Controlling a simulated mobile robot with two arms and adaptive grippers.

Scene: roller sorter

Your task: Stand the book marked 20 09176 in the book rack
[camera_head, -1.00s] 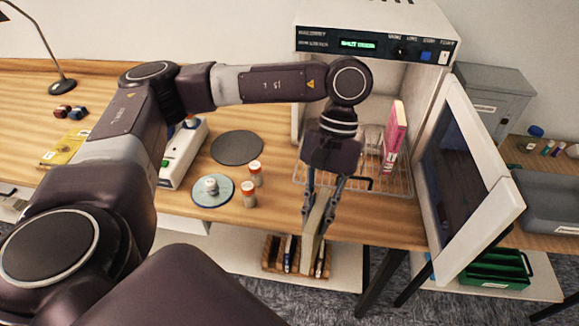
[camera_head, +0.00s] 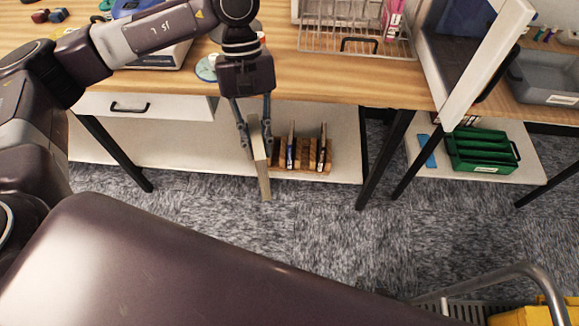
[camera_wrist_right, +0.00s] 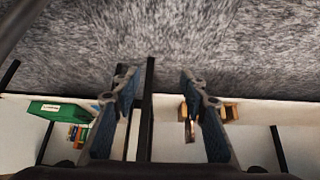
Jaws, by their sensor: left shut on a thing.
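My left gripper (camera_head: 254,122) is shut on a thin pale tan book (camera_head: 261,165), which hangs upright with its narrow edge toward the head camera. No marking on it is readable. The wooden book rack (camera_head: 317,168) stands on the low white shelf under the table, just right of the held book. A few dark-and-white books (camera_head: 321,148) stand upright in the rack, with slots between them. The held book overlaps the rack's left end in the head view; I cannot tell the gap in depth. My right gripper (camera_wrist_right: 156,80) is open and empty in the right wrist view.
The tabletop edge (camera_head: 330,90) lies above the shelf. A dark table leg (camera_head: 383,160) stands right of the rack. An open white door (camera_head: 483,65) juts out above. A green crate (camera_head: 483,150) sits on the right shelf.

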